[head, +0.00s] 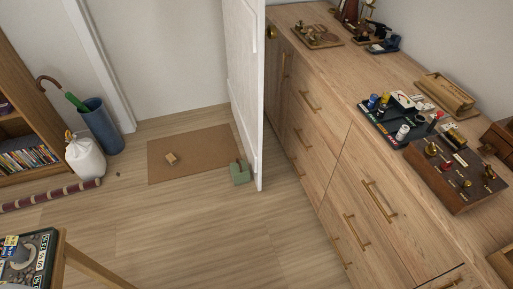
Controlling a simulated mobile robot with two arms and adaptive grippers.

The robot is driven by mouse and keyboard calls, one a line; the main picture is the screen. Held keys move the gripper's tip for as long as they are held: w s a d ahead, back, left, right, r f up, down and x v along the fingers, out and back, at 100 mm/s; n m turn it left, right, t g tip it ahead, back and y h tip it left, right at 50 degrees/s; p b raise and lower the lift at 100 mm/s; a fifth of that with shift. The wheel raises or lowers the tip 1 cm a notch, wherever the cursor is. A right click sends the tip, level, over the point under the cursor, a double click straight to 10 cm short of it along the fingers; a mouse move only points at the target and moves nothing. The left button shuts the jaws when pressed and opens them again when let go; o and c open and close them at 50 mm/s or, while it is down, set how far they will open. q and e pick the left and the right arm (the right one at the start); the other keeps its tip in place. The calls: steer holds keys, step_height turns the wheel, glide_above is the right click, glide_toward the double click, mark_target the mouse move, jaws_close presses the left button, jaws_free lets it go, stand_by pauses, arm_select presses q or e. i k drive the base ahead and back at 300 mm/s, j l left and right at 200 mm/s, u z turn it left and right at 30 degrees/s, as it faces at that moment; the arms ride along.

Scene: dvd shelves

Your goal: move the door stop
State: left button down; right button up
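A green block-like door stop (240,174) with a small brown handle on top sits on the floor against the foot of the open white door (244,80), close to its free edge. A white rounded bag with a top loop (86,160) stands on the floor at the left. Neither of my grippers is in view.
A long wooden drawer chest (331,135) with trays on top fills the right. At the left are a bookshelf (30,125), a blue umbrella bin (101,128) and a dark red draught roll (50,195). A small table (50,255) stands front left. The middle floor is clear.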

mark_target(239, 172)
steer(key=i+j+z, duration=0.45)
steer(key=i+j, duration=0.15)
steer(key=i+j+z, duration=0.4)
steer(key=j, duration=0.4)
steer(key=i+j+z, duration=0.2)
steer(key=j, duration=0.25)
steer(key=i+l, duration=0.05)
